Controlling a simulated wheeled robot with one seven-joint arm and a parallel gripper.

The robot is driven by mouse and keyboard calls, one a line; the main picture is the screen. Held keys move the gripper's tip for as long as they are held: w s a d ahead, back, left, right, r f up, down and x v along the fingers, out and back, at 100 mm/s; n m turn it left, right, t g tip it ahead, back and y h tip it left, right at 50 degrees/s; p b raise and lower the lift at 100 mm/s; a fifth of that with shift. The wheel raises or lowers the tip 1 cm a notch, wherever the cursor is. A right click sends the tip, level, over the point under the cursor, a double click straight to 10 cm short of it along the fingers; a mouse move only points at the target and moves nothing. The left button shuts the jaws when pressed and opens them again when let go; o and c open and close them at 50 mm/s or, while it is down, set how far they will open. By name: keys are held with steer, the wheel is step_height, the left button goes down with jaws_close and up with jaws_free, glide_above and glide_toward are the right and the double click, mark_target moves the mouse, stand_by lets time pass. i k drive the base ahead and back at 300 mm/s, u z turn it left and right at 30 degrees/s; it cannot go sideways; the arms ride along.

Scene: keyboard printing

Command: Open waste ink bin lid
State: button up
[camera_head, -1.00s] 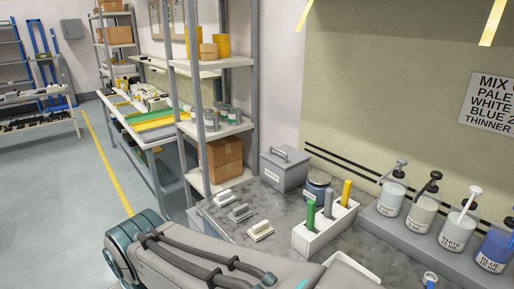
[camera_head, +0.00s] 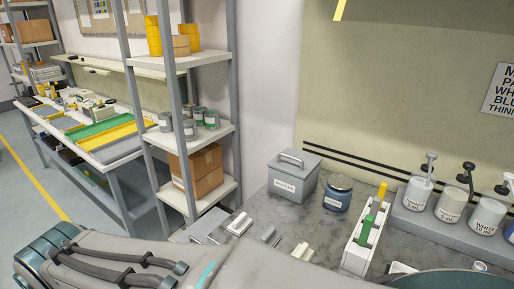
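The waste ink bin looks to be the grey box (camera_head: 292,181) with a white label, at the back of the grey counter against the wall. Its lid (camera_head: 294,163) is shut and has an arched grey handle (camera_head: 291,158) on top. The label is too small to read surely. My gripper is not in view. Part of my own arm crosses the bottom of the picture, in front of the counter and apart from the bin.
A dark blue jar (camera_head: 337,194) stands right of the bin. A white holder (camera_head: 360,246) with green and yellow tools is nearer. Pump bottles (camera_head: 451,204) line the right. Small blocks (camera_head: 239,224) lie in front. A shelf rack (camera_head: 190,140) stands left.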

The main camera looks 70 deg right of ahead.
mark_target(294, 162)
steer(key=i, duration=1.15)
steer(key=z, duration=3.35)
steer(key=i, duration=0.5)
steer(key=z, duration=0.05)
